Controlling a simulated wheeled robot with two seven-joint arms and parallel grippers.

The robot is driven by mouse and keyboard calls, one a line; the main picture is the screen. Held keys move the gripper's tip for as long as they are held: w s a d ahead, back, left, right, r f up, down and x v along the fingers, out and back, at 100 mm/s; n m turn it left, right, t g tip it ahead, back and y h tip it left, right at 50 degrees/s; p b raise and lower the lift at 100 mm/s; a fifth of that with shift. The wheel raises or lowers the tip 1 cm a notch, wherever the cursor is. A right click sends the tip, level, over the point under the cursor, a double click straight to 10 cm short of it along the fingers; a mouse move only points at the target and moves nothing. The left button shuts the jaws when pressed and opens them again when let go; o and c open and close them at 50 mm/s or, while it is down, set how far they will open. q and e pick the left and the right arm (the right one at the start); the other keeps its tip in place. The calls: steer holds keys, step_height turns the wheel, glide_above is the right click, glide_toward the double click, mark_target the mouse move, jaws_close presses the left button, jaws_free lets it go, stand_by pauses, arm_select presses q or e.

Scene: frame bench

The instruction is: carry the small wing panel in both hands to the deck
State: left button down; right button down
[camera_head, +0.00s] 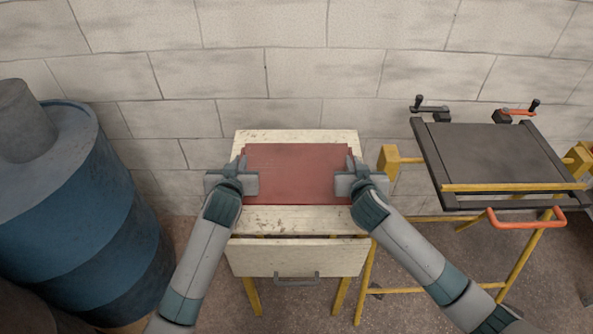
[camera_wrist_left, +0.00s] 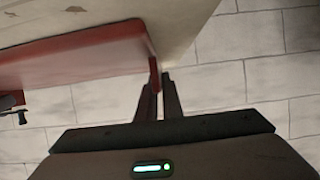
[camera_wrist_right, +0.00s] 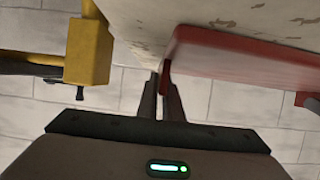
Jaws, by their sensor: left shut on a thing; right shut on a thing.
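The small wing panel (camera_head: 296,174) is a flat dark red rectangle, level over the whitish worn top of a small table (camera_head: 296,219). I cannot tell whether it touches the top. My left gripper (camera_head: 241,177) is shut on the panel's left end, and my right gripper (camera_head: 352,177) is shut on its right end. The panel's red edge also shows between the fingers in the left wrist view (camera_wrist_left: 85,55) and in the right wrist view (camera_wrist_right: 235,62). The deck appears to be the dark grey board (camera_head: 493,153) on a yellow-framed stand at the right.
A table drawer (camera_head: 296,255) juts forward. A blue drum (camera_head: 75,210) stands left; a block wall (camera_head: 300,70) closes the back.

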arm_select(q)
steer(key=shift+r, duration=0.25)
arm_select(e)
steer(key=shift+r, duration=0.25)
stand_by(0.3)
